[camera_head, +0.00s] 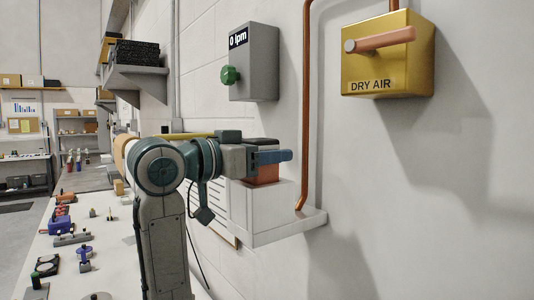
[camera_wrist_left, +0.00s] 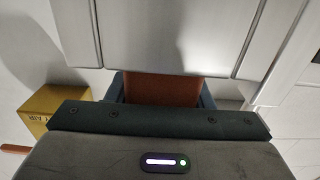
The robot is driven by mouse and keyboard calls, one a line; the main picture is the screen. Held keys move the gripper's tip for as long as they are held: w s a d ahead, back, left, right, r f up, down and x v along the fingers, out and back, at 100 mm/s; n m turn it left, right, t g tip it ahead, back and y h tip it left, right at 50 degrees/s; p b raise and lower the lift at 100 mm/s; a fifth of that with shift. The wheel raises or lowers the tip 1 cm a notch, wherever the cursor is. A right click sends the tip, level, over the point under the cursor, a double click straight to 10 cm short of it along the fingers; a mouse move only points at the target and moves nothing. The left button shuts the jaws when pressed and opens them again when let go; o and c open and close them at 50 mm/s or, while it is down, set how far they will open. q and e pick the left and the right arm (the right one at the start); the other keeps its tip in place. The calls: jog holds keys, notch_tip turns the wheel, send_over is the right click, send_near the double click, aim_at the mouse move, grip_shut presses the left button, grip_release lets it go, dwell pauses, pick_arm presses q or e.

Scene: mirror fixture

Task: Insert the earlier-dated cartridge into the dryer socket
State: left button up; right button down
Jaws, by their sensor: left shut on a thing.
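My left gripper (camera_head: 272,158) is shut on an orange-brown block with a dark top, which looks like a cartridge (camera_head: 263,175). The block also shows between the blue fingers in the left wrist view (camera_wrist_left: 161,88). It is at the top of a white box-like fixture (camera_head: 268,207) on the wall; I cannot tell whether it is above it, touching it or inside it. No date can be read on the block. I cannot make out a socket opening or a second cartridge. My right gripper is not in view.
A yellow DRY AIR box (camera_head: 388,62) with an orange handle (camera_head: 381,41) is on the wall at the right. A grey box (camera_head: 254,62) reads 0 lpm and has a green knob (camera_head: 230,74). A copper pipe (camera_head: 306,110) runs down to the fixture. A cluttered bench (camera_head: 112,240) is at the left.

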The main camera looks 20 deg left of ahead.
pick_arm(q)
jog(key=shift+f, duration=0.35)
jog(key=o, duration=1.2)
jog(key=b+v, duration=0.5)
jog(key=v, duration=0.6)
